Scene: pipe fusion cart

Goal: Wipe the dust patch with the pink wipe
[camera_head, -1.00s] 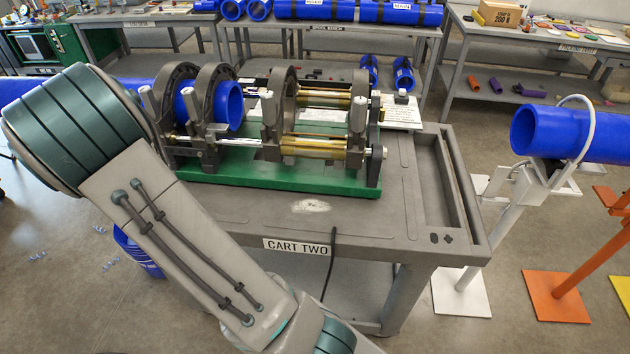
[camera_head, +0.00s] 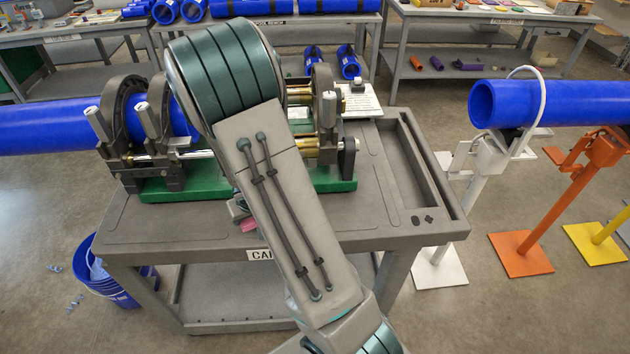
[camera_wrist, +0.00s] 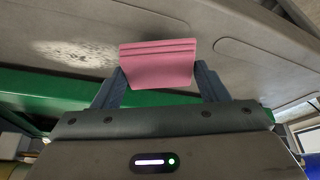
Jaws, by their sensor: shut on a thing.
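The pink wipe (camera_wrist: 158,62) is a folded pink pad between the two fingers of my gripper (camera_wrist: 160,78), which is shut on it. In the head view a bit of the pink wipe (camera_head: 249,225) shows beside my arm, low near the cart top. My arm hides the patch in the head view. I cannot tell whether the wipe touches the cart top.
The green base (camera_head: 190,188) of the fusion machine, with clamps and a blue pipe (camera_head: 45,125), stands behind the wipe on the cart (camera_head: 385,215). The cart's front right top is clear. A blue bucket (camera_head: 100,285) stands on the floor at left.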

